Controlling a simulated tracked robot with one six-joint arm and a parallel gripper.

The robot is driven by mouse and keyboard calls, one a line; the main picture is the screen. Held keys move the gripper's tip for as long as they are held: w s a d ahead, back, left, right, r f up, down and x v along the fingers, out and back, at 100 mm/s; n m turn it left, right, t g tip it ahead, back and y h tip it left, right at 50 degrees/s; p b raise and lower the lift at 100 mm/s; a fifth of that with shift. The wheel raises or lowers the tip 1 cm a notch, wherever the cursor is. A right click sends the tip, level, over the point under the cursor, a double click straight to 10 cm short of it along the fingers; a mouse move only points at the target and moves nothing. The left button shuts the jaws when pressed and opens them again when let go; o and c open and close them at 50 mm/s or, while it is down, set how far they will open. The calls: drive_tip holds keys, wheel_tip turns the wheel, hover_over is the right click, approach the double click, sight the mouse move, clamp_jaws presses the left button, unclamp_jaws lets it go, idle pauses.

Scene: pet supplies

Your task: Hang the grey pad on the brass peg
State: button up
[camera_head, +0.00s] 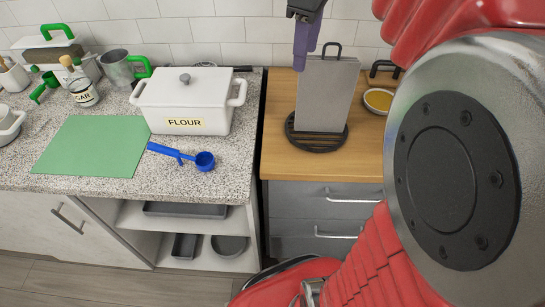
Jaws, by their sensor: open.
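A grey, flat-faced upright piece (326,96) with a dark loop at its top stands on a round black trivet on the wooden counter. I cannot tell for sure whether it is the grey pad. I see no brass peg; my red arm hides much of the right side. My gripper (306,50), with purple fingers pointing down, is at the top, just left of and above the grey piece. It is open, with nothing seen between its fingers. I cannot tell whether it touches the grey piece.
A yellow-filled bowl (378,100) sits right of the trivet (299,139).

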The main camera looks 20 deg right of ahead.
drive_tip(key=s+a+f+m+t, duration=0.3)
drive_tip(key=s+a+f+m, duration=0.5)
drive_tip(key=s+a+f, duration=0.5)
drive_tip(key=shift+s+a+f+t+y, duration=0.15)
drive_tip(key=shift+s+f+t+y, duration=0.2)
drive_tip(key=shift+s+f, duration=0.3)
